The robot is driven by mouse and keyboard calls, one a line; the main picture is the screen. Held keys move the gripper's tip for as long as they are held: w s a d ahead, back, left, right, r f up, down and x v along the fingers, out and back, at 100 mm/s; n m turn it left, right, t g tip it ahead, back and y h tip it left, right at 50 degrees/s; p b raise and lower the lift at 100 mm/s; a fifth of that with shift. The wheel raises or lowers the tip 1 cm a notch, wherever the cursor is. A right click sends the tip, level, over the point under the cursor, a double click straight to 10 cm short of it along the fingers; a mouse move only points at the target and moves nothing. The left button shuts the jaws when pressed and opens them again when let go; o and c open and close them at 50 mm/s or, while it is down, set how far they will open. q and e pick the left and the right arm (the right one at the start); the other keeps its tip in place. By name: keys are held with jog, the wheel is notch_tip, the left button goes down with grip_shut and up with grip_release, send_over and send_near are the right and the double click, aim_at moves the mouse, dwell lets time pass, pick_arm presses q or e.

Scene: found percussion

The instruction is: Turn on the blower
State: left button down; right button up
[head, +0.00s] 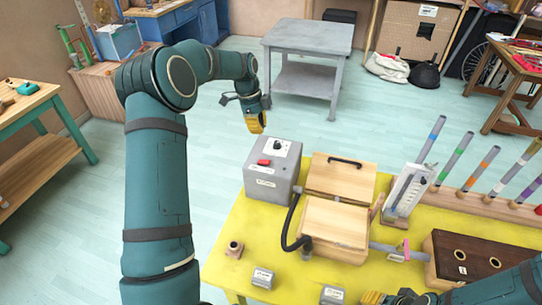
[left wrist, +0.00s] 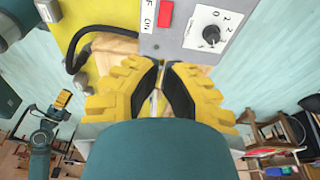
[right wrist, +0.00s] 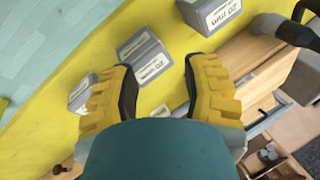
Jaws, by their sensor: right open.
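The blower is a grey box (head: 258,185) at the far left corner of the yellow table, with a red switch (head: 263,162) and a black dial (head: 278,146) on top. In the left wrist view the red switch (left wrist: 166,14) and the dial (left wrist: 211,33) show at the top edge; I cannot tell the switch's position. My left gripper (head: 256,123) is shut and empty, above and beyond the blower, not touching it. Its closed fingertips show in the left wrist view (left wrist: 163,64). My right gripper (right wrist: 158,68) is open and empty over small grey blocks, low at the table's front right.
A black hose (head: 291,222) runs from the blower to the wooden box (head: 335,225). Small labelled grey blocks (head: 262,278) stand on the yellow table (head: 225,265). Coloured tubes (head: 483,165) stand at the right. A grey side table (head: 305,38) stands behind.

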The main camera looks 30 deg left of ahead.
pick_arm(q)
send_near(269, 163)
jog(key=x, duration=0.8)
jog(key=shift+f, duration=0.15)
pick_arm(e)
jog(key=shift+s+r, duration=0.2)
jog(key=shift+r, duration=0.15)
jog(key=shift+f, duration=0.1)
